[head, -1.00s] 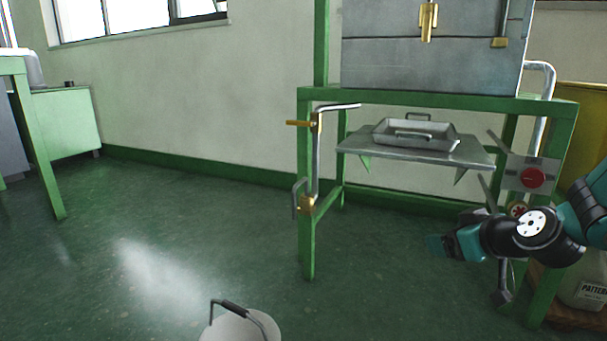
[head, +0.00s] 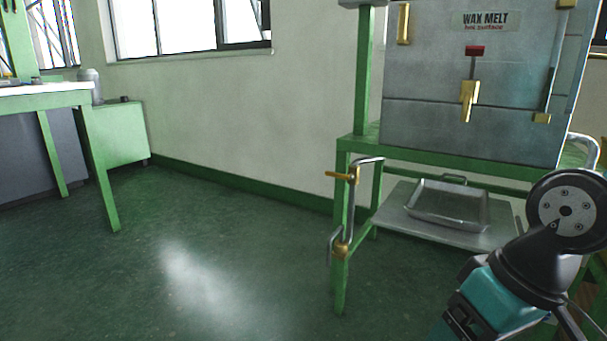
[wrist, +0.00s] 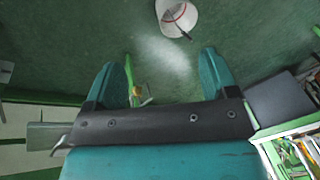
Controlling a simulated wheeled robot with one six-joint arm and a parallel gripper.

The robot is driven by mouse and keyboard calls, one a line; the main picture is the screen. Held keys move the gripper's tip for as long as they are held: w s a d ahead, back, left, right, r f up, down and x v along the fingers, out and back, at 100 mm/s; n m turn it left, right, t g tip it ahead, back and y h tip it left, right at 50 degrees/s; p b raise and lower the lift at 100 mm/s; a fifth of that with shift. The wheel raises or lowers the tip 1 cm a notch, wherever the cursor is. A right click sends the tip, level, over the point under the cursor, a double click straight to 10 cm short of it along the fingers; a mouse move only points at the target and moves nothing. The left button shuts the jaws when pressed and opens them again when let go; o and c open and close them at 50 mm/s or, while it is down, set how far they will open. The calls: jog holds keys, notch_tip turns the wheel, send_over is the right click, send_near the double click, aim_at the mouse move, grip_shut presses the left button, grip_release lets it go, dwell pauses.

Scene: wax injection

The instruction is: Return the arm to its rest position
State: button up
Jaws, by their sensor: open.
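My arm shows at the lower right of the head view, with a black round joint and teal links; the fingers are outside that picture. The gripper is open and empty.
The wax melt cabinet (head: 480,80) stands on a green frame (head: 343,230). A metal tray (head: 450,203) lies on the shelf below it. A white bucket (wrist: 178,18) stands on the floor. A white-topped table (head: 45,98) is at left; the floor between is clear.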

jog(key=s+a+r+n+p, duration=0.1)
jog(key=s+a+r+p, duration=0.1)
jog(key=r+p, duration=0.2)
jog(key=s+a+r+n+g+y+p, duration=0.1)
jog(key=r+p, duration=0.4)
jog(key=r, duration=0.6)
jog(key=shift+s+a+r+n, duration=0.3)
jog(key=shift+s+n, duration=0.2)
jog(key=shift+s, duration=0.65)
notch_tip(320, 180, up, 34)
jog(key=p, duration=3.4)
jog(key=shift+w+p, duration=0.15)
jog(key=shift+p, duration=0.2)
jog(key=shift+c, duration=0.3)
